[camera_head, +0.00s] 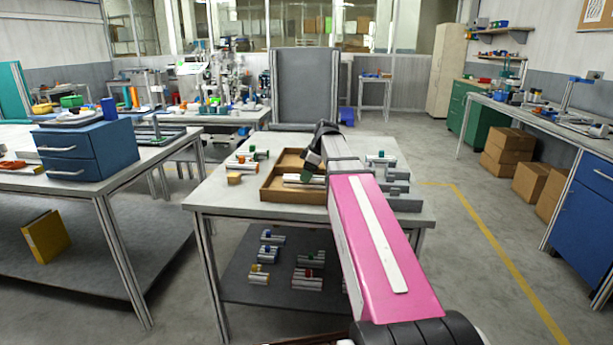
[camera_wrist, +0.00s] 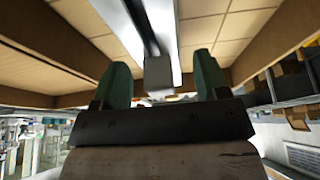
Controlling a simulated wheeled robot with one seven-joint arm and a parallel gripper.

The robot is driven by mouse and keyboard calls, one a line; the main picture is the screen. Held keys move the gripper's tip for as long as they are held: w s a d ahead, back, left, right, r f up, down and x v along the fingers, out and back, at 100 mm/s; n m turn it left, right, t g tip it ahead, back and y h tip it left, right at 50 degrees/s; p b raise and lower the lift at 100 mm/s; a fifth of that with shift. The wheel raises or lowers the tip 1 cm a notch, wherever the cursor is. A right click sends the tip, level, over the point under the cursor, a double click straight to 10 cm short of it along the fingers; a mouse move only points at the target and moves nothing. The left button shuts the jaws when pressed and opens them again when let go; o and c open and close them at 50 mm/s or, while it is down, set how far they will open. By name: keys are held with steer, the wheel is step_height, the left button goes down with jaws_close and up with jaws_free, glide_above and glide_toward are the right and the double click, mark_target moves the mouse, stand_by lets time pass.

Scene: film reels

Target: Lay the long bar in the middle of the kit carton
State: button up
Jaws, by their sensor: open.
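The kit carton (camera_head: 290,196) is a shallow brown open box on the middle table; its tan floor and brown walls fill the upper wrist view (camera_wrist: 210,30). The long bar (camera_head: 298,179) is silvery and lies inside the carton in the head view. In the wrist view the bar (camera_wrist: 162,30) runs away from between my fingertips, with carton floor on both sides. My gripper (camera_wrist: 162,72) has two green fingers, spread apart with gaps to the bar; in the head view it is over the carton (camera_head: 311,164). My arm hides the carton's right part.
Small parts with green and orange pieces (camera_head: 243,160) lie left of the carton, near a small tan block (camera_head: 234,179). Grey parts (camera_head: 398,188) stand at the table's right. Several parts lie on the lower shelf (camera_head: 240,285). A blue drawer unit (camera_head: 88,150) stands on the left table.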

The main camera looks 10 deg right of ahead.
steer(key=v, duration=1.1)
steer(key=shift+r, duration=0.15)
